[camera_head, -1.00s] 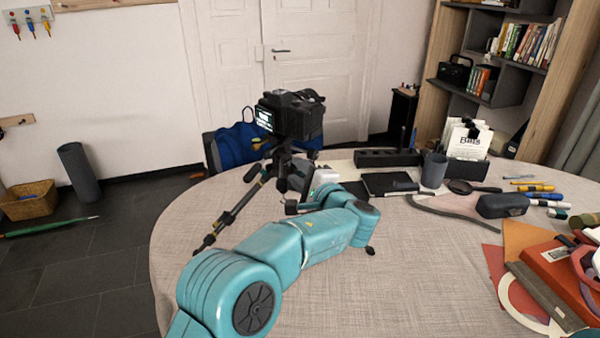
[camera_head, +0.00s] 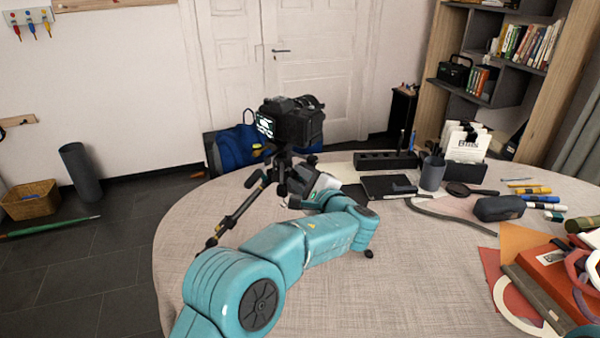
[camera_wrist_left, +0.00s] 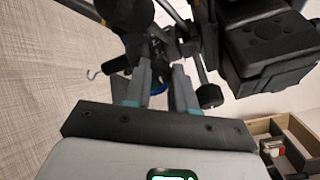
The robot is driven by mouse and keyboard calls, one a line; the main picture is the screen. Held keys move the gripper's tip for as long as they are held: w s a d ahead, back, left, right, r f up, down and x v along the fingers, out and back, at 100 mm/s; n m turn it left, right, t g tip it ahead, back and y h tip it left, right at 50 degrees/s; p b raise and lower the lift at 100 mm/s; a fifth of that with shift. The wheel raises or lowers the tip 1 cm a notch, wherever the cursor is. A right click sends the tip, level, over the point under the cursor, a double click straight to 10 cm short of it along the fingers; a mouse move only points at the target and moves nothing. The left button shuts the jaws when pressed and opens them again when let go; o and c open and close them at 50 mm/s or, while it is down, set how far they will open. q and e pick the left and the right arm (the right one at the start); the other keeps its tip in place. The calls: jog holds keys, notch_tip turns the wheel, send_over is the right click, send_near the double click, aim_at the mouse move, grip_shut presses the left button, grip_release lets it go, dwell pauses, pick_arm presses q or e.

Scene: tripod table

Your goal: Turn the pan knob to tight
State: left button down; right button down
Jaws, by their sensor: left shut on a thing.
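A black camera (camera_head: 296,124) with a lit screen sits on a black tripod (camera_head: 234,216) that stands on the round table (camera_head: 420,275). My left arm reaches from the front to the tripod's head, and my left gripper (camera_head: 314,190) is just below the camera, its fingers mostly hidden. In the left wrist view, my left gripper (camera_wrist_left: 162,72) has its fingers closed around a small dark part of the tripod head, apparently the pan knob (camera_wrist_left: 161,62), mostly hidden between them. Another round black knob (camera_wrist_left: 209,96) is right of the fingers. My right gripper is not in view.
A pen cup (camera_head: 433,172) and a dark case (camera_head: 499,208) stand to the right. The table's front middle is clear.

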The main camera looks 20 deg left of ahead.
pick_arm(q)
jog(key=m+p, duration=0.3)
jog(key=shift+r, duration=0.2)
jog(key=shift+f+m+g+p, duration=0.15)
jog(key=shift+m+g+p, duration=0.15)
jog(key=shift+m+p, duration=1.2)
jog(key=shift+m, duration=0.4)
jog(key=c, duration=1.2)
grip_release()
jog(key=shift+d, duration=0.1)
jog(key=b+v, duration=0.2)
jog(key=v, duration=1.4)
jog(key=shift+d+f, duration=0.1)
jog(key=shift+d, duration=0.05)
